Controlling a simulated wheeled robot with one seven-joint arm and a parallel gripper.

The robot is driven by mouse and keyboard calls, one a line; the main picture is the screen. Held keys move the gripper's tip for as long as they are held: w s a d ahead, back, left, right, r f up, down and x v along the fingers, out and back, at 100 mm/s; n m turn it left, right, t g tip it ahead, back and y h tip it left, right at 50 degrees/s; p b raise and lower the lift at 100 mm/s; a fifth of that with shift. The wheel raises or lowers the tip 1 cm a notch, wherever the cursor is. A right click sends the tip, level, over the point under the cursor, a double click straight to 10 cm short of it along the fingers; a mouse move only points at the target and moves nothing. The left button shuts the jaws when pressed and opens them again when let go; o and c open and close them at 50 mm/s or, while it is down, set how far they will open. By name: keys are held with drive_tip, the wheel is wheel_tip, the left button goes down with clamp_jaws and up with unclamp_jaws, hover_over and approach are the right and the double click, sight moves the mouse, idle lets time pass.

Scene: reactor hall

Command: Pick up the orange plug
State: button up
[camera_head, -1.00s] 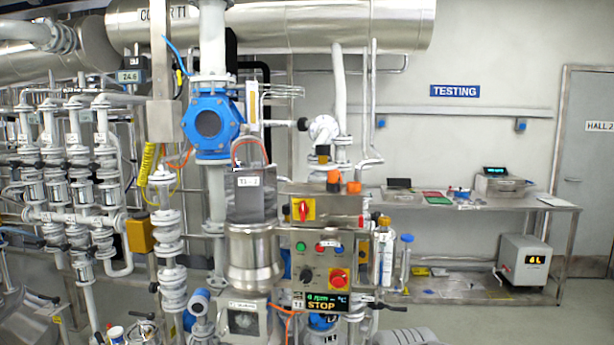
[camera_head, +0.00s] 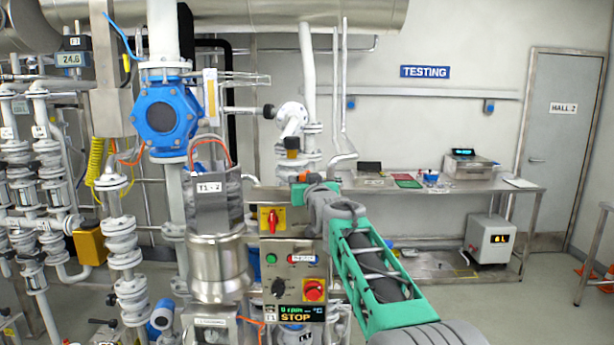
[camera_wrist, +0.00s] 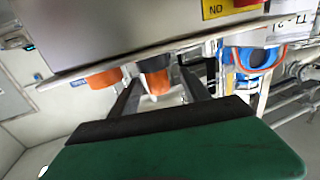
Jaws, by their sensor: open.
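Two orange plugs show in the wrist view along one edge of the steel control box, which appears upside down there. One orange plug (camera_wrist: 154,82) has a dark collar and lies between the fingers of my gripper (camera_wrist: 158,82). The other orange plug (camera_wrist: 104,78) is just outside the left finger. My gripper is open, and I cannot tell whether a finger touches the plug. In the head view my gripper (camera_head: 313,188) is at the top of the control box, with a bit of orange (camera_head: 304,175) beside it. My arm hides the rest there.
The control box (camera_head: 291,255) carries a red switch, buttons and a display reading STOP. A steel vessel (camera_head: 218,265) stands close on its left, with a blue valve (camera_head: 164,118) above. A steel bench (camera_head: 460,190) with instruments stands behind at right. Floor at far right is mostly clear.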

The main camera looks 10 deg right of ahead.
drive_tip(key=shift+w, duration=0.95)
drive_tip(key=shift+s, duration=0.15)
drive_tip(key=shift+d, duration=0.15)
clamp_jaws()
